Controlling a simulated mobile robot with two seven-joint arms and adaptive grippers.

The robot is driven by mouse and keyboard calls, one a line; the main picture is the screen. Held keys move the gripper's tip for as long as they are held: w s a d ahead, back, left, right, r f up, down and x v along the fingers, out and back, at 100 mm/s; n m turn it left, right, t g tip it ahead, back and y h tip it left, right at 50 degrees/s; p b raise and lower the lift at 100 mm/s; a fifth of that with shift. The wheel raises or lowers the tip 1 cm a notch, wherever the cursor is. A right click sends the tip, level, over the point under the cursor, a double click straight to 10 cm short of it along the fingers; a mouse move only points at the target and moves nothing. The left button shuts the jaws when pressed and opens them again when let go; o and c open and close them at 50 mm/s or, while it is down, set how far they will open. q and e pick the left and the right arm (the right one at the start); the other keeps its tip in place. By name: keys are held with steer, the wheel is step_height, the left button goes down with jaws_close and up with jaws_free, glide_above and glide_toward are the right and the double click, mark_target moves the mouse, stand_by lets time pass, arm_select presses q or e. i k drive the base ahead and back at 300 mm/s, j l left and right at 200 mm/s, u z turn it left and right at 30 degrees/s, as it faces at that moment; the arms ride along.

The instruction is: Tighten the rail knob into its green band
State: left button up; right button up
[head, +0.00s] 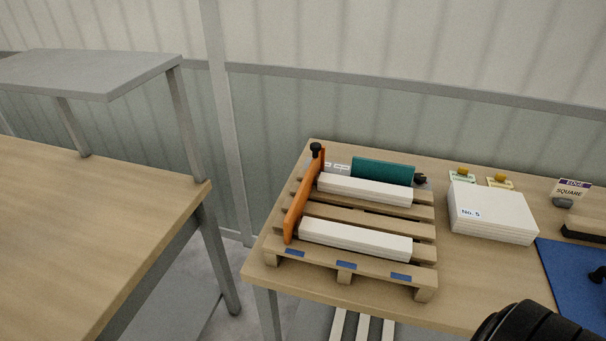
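An orange rail (304,197) stands along the left side of a wooden pallet (345,268). A small black knob (316,148) sits at the top of the rail's far end. Another dark knob-like piece (420,179) is at the right end of a teal block (382,171) on the pallet. No green band can be made out on either knob at this distance. Neither gripper's fingers are in view. A black rounded part at the bottom right edge looks like part of my arm.
White bars (356,239) lie across the pallet. Right of it are a white stack marked No. 5 (492,213), small yellow-topped labelled items (462,174) and a blue mat (570,270). Another wooden table (90,220) with a grey shelf (95,73) stands left, across a gap.

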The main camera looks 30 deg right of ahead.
mark_target(419, 178)
steer(key=z, duration=1.5)
